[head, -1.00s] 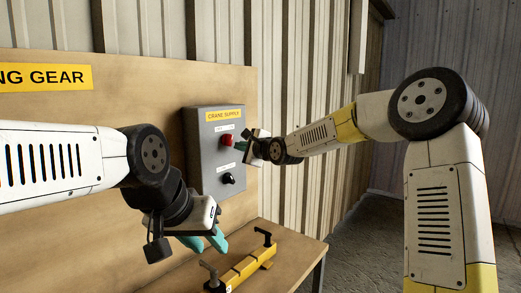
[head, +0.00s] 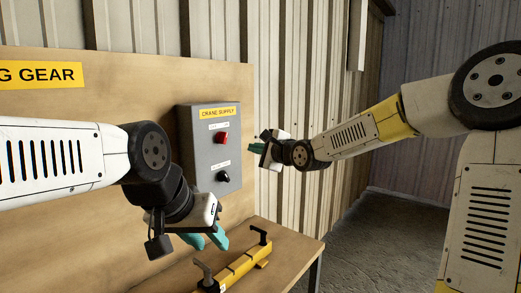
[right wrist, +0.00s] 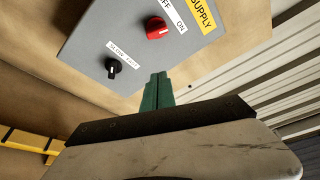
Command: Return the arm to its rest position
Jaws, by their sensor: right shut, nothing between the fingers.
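My right gripper (head: 254,149) is shut and empty, to the right of the grey crane supply box (head: 204,150) and apart from it. Its green fingers (right wrist: 157,92) are together in the right wrist view, below the box (right wrist: 110,35). The box carries a red knob (head: 221,138) at the top and a black knob (head: 222,176) below. The red knob (right wrist: 157,27) and the black knob (right wrist: 113,68) also show in the right wrist view. My left gripper (head: 207,240) hangs low in front of the wooden board, with teal fingers; their gap is hard to judge.
A yellow bar with black handles (head: 235,268) lies on the wooden bench (head: 290,250) below the box. A wooden board (head: 110,75) stands behind the box. A corrugated wall (head: 300,80) is behind. Open floor (head: 390,225) lies to the right of the bench.

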